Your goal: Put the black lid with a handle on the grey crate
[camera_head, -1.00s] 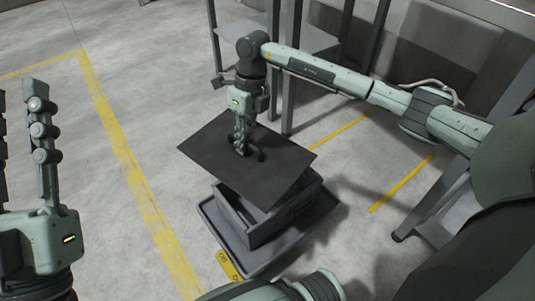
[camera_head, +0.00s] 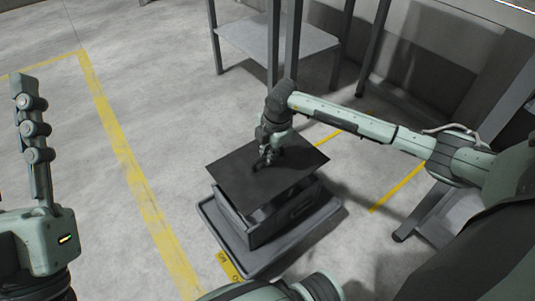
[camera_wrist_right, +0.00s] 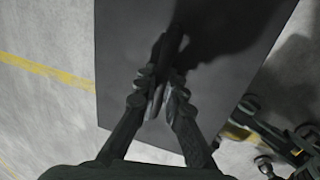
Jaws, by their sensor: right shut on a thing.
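The black lid (camera_head: 240,174) is a flat dark plate over the grey crate (camera_head: 285,213) in the head view. It covers most of the crate's top, but the crate's front corner and part of its opening show below the lid, so the lid sits turned and apart from the rim there. My right gripper (camera_head: 267,158) is shut on the lid's handle, at the lid's middle; the lid also fills much of the right wrist view (camera_wrist_right: 122,60), where the handle is dark and hard to make out. My left gripper (camera_head: 32,125) is at the left edge, away from the crate; its jaw opening is unclear.
The crate stands on a grey low base (camera_head: 243,258) on the floor. A grey metal table (camera_head: 300,40) stands behind it. Yellow floor lines (camera_head: 130,165) run at the left and right. The floor left of the crate is clear.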

